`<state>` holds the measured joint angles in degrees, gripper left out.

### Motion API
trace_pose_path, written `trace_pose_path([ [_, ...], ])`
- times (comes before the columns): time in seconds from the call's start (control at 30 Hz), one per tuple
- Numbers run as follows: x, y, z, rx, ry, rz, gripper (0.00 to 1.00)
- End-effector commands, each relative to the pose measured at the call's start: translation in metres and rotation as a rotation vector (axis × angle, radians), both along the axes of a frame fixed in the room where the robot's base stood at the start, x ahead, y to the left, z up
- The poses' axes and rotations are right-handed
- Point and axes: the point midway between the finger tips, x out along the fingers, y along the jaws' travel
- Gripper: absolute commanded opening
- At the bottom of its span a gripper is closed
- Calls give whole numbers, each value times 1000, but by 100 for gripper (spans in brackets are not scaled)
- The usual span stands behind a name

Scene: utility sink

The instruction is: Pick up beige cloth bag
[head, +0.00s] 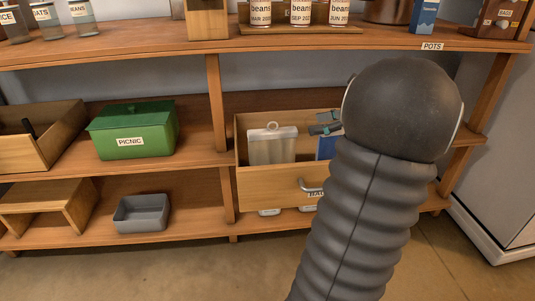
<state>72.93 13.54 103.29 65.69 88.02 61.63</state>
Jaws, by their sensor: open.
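A pale, beige-grey bag (272,148) with a loop at its top stands upright in the left part of an open drawer (270,188). It looks like the beige cloth bag. My gripper (322,126) shows only in part, at the left of my dark arm, over the right part of the drawer. It is open, to the right of the pale bag and apart from it in the picture. A blue item (326,148) shows below my gripper, partly hidden by my arm. The drawer's right end is hidden too.
The drawer has a metal handle (311,187) and sits between wooden shelves and an upright post (216,105). A green picnic box (132,131) stands left of it. A grey bin (142,213) is on the lower shelf. Jars and cans line the top shelf. Open floor lies in front.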

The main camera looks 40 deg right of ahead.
Motion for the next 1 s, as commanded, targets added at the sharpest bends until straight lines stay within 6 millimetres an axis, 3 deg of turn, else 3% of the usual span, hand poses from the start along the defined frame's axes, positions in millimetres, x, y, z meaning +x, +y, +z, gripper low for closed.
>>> trace_pose_path([
  [0.4, 56, 28, -26, 2, -1, 1, 67],
  [0.67, 70, 35, -33, 1, 1, 1, 67],
  [1.0, 107, 54, -45, 2, 1, 1, 67],
])
